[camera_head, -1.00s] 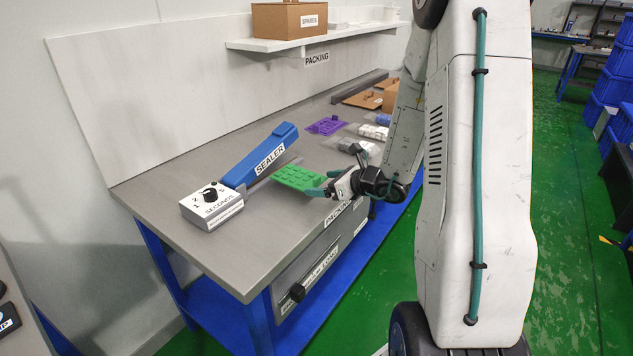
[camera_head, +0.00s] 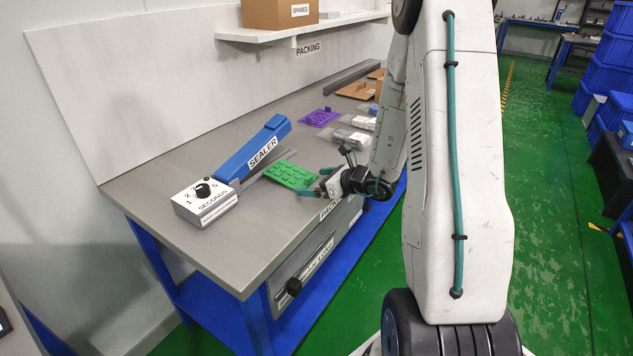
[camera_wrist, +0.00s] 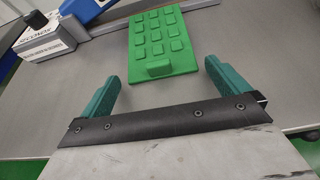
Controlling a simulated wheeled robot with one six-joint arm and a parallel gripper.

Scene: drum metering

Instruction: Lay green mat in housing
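The green mat (camera_head: 290,174), a flat slab with several raised blocks, lies on the grey bench just right of the blue sealer. In the wrist view the green mat (camera_wrist: 160,40) lies ahead of my gripper, with a taller raised tab at its near edge. My gripper (camera_head: 317,182) is at the mat's near right side, low over the bench. In the wrist view my gripper (camera_wrist: 161,75) is open, its two teal fingers wide apart and empty, roughly in line with the mat's near end. I cannot make out a housing for the mat in either view.
The blue sealer (camera_head: 265,145) and its dial box (camera_head: 205,202) stand left of the mat. A purple mat (camera_head: 320,117) and clear packs (camera_head: 350,136) lie farther back. A shelf (camera_head: 300,27) overhangs the bench's rear. The bench's front left is clear.

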